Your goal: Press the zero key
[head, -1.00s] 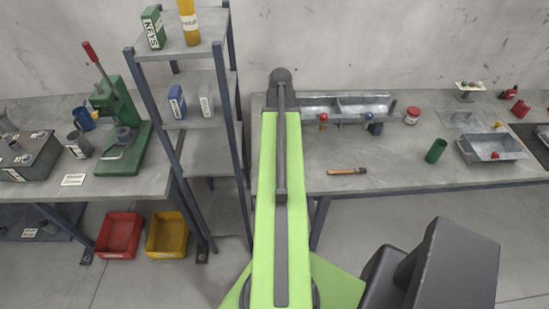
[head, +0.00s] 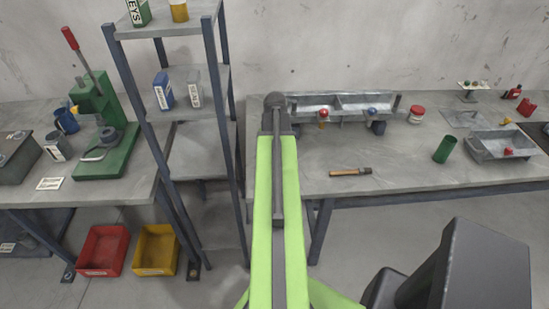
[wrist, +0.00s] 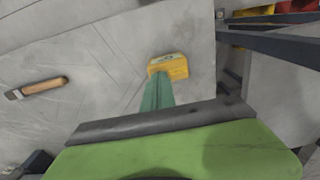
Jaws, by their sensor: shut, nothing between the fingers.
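The zero key cannot be made out in either view. In the wrist view a yellow block (wrist: 172,67) with a pale, marked top face shows above the table. A tapering teal-green part (wrist: 158,92) runs from it down behind my dark arm bar. I cannot tell whether they are one thing, or whether the marks are keys. The head view does not show this pair; my lime arm covers that stretch of table. My gripper's fingers cannot be picked out in either view.
A grey workbench (head: 420,165) holds a wooden-handled tool (head: 350,172), a green cup (head: 445,149) and metal trays. A shelf rack (head: 190,130) stands close left of my arm. Red (head: 103,250) and yellow (head: 156,249) bins sit on the floor.

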